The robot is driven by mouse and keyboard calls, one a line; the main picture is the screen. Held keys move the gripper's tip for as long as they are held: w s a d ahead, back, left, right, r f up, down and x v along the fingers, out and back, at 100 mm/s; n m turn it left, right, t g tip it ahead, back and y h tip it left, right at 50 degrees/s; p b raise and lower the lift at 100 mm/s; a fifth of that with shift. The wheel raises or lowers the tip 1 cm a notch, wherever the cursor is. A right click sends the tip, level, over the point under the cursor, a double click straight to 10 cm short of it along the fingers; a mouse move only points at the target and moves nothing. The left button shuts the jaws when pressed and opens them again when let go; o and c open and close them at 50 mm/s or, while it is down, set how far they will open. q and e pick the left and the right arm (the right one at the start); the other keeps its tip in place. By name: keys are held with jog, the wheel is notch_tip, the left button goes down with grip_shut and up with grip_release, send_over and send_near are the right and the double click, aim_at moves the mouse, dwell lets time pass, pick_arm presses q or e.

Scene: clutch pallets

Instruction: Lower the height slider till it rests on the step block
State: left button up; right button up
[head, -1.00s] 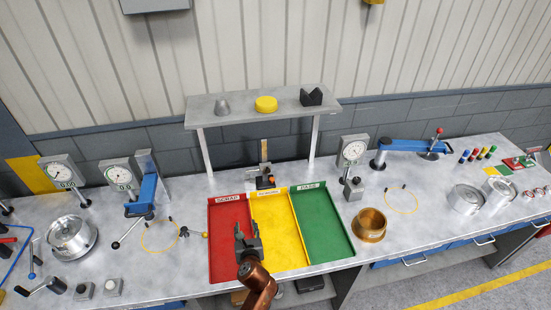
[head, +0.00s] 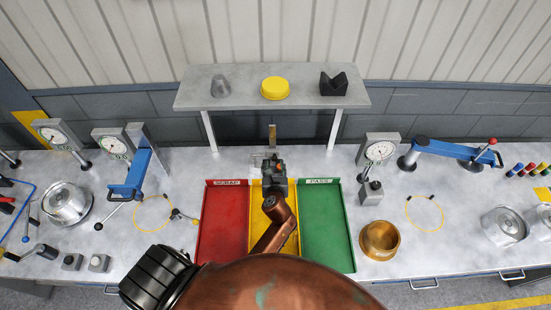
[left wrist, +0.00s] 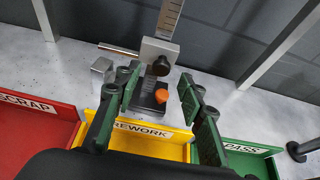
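The height gauge stands at the back of the bench, behind the yellow tray. In the left wrist view its upright scale (left wrist: 170,15) carries the grey height slider (left wrist: 158,54) with a dark knob and a rod (left wrist: 117,49) pointing left. The small grey step block (left wrist: 102,68) sits on the bench below the rod; the rod appears apart from it. The gauge's dark base (left wrist: 147,103) has an orange knob (left wrist: 161,96). My left gripper (left wrist: 158,82) is open, its green fingers on either side of the view of the gauge. In the head view my left gripper (head: 273,169) hides most of the gauge.
Red (head: 222,225), yellow (head: 258,235) and green (head: 326,225) trays lie in front. A raised shelf (head: 300,100) on legs stands over the gauge.

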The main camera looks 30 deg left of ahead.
aim_at(275, 159)
pick_arm(q)
jog(key=x, duration=0.3)
jog(key=shift+w+d+f, duration=0.1)
jog(key=shift+w, duration=0.15)
jog(key=shift+w+a+f, duration=0.25)
jog(key=shift+w+a, duration=0.05)
jog(key=shift+w, duration=0.05)
jog(key=shift+a, duration=0.1)
jog(key=shift+w, duration=0.15)
jog(key=shift+c, duration=0.3)
jog(key=c, duration=0.9)
grip_shut()
pick_arm(e)
jog(key=shift+w+a+r, duration=0.1)
jog(key=shift+w, duration=0.55)
jog(key=shift+w+d, duration=0.1)
jog(key=shift+d, duration=0.1)
